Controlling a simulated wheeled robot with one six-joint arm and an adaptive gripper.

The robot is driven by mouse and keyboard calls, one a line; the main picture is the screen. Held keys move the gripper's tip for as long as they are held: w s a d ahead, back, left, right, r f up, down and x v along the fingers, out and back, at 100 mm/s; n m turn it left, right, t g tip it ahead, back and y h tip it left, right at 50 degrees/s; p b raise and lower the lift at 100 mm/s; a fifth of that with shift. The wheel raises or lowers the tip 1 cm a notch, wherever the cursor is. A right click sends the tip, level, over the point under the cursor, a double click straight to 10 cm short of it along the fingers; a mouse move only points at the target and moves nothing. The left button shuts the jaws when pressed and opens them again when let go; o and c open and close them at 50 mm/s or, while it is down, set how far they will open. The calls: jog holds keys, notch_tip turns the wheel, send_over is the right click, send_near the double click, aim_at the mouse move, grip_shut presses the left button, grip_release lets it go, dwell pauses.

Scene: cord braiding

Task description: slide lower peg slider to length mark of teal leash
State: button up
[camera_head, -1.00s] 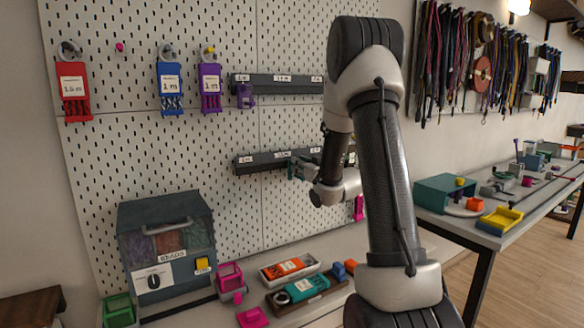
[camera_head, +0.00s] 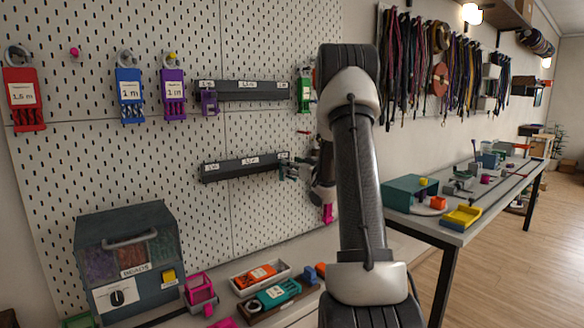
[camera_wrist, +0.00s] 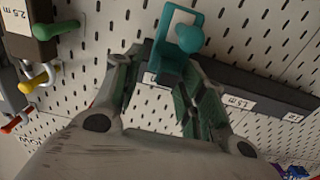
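The lower rail (camera_head: 232,172) is a dark bar on the pegboard with white length labels; one label in the wrist view (camera_wrist: 238,102) seems to read 1.5 m. The teal peg slider (camera_wrist: 171,58), with a rounded knob, sits at the rail by the label at the right end in the head view. My gripper (camera_head: 285,172) is at this slider; in the wrist view (camera_wrist: 165,66) its fingers lie on both sides and appear closed on it. The teal leash (camera_head: 278,293) lies in a holder on the bench; its length text is unreadable.
The upper rail (camera_head: 255,91) carries a purple slider (camera_head: 209,102) at its left end. Red, blue and purple leash holders hang at upper left. A bead box (camera_head: 130,262) stands on the bench below. A green hanging item (camera_head: 305,88) is near my arm.

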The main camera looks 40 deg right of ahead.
jog(key=shift+s, duration=0.1)
jog(key=s, duration=1.1)
jog(key=shift+s+d, duration=0.15)
jog(key=shift+s, duration=0.25)
